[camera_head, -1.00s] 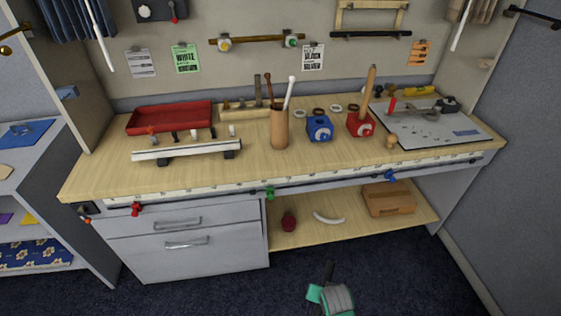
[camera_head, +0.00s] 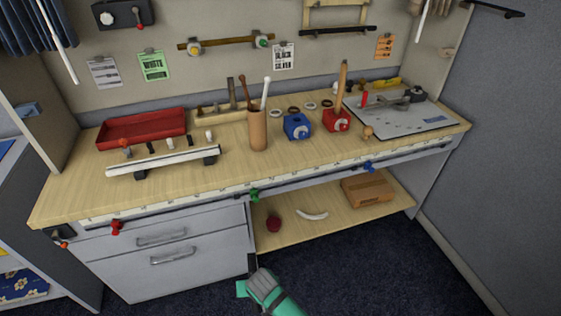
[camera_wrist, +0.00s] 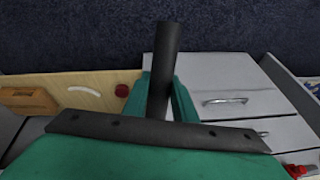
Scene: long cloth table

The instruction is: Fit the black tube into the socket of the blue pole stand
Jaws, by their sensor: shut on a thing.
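The blue pole stand (camera_head: 297,127) is a blue block with a round white knob on its front. It stands on the middle of the workbench, left of a red stand. My gripper (camera_head: 250,282) is at the bottom of the head view, low in front of the bench. It is shut on the black tube (camera_head: 252,264), which juts up beyond the fingers. In the wrist view the black tube (camera_wrist: 162,68) stands between the green fingers, leaning slightly. The tube's lower end is hidden behind the gripper. The tube is well apart from the blue stand.
A red stand (camera_head: 336,120) holding a wooden pole is right of the blue one. A wooden holder (camera_head: 258,130) with a white stick is left of it. The bench (camera_head: 230,165) has a front rail with clamps. A drawer cabinet (camera_head: 180,262) sits below.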

